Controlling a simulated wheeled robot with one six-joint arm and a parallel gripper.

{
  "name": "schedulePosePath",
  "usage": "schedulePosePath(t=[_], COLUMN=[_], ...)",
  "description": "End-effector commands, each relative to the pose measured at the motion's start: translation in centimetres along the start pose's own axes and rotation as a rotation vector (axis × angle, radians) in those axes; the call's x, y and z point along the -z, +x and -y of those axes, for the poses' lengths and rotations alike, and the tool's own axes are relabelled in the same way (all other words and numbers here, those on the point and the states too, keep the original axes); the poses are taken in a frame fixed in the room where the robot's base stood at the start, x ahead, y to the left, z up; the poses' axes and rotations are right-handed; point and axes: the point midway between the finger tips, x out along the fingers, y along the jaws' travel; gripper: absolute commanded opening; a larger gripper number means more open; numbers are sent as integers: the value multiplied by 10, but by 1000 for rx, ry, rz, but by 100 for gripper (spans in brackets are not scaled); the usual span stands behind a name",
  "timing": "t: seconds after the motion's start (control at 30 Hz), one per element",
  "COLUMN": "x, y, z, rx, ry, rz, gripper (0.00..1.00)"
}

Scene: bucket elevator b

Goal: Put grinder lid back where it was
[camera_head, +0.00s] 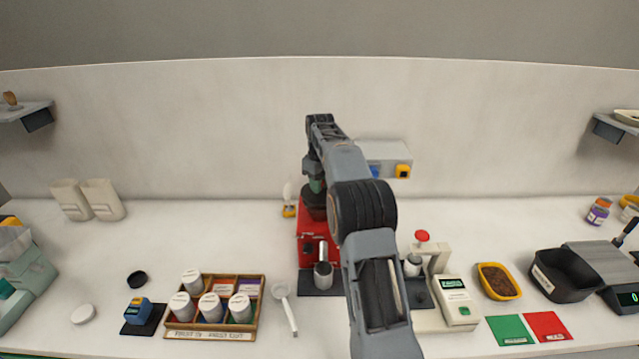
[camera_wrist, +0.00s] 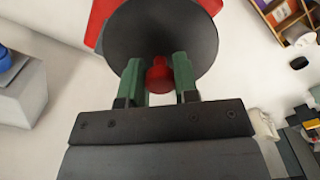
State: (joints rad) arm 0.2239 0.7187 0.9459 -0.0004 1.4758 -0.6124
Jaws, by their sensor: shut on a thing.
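The grinder lid (camera_wrist: 160,32) is a dark round disc with a red knob (camera_wrist: 158,76) in the wrist view. My gripper (camera_wrist: 158,64) has its two green fingers on either side of the knob and is shut on it. In the head view my gripper (camera_head: 317,186) points down over the red grinder (camera_head: 307,240), at the back middle of the counter. The dark lid (camera_head: 313,207) is at the grinder's top. I cannot tell whether it rests there or is slightly above. My arm hides part of the grinder's right side.
A wooden rack (camera_head: 255,305) with several white-capped jars stands front left, with a white scoop (camera_head: 284,304) beside it. A white press-like device (camera_head: 445,290) stands right of my arm. A grey box (camera_head: 384,152) is on the wall behind. The counter's back left is mostly clear.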

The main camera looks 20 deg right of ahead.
Motion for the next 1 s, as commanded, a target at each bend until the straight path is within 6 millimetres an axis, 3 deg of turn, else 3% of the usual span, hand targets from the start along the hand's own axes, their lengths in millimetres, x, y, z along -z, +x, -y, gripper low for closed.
schedulePosePath(t=[0.37,0.4,0.63,1.0], x=[0,0,0,0], y=[9,9,9,1], z=[0,0,0,0], rx=[0,1,1,-1], ry=[0,0,0,0], rz=[1,1,1,-1], gripper=[4,30,52,54])
